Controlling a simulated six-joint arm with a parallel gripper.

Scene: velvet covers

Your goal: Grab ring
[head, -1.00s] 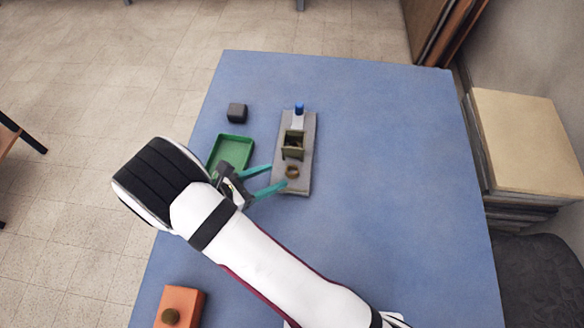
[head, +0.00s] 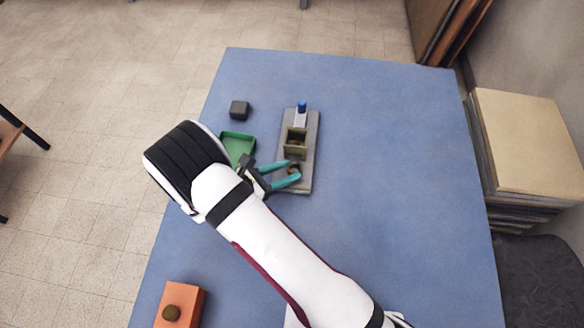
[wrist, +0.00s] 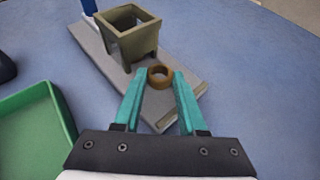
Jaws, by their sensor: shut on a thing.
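A small brown ring (wrist: 160,76) sits between the tips of my gripper's teal fingers in the wrist view. My gripper (wrist: 161,82) is shut on the ring, with a fingertip on either side of it. In the head view my gripper (head: 295,171) reaches in from the left over the near end of a grey board (head: 305,184), and the ring (head: 294,167) shows between its tips. I cannot tell whether the ring touches the board.
An olive open box on legs (wrist: 128,35) stands on the board just beyond the ring, with a blue-topped piece (head: 301,108) behind it. A green tray (head: 236,142) and dark block (head: 240,109) lie left. An orange block (head: 182,305) is near the front. The table's right side is clear.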

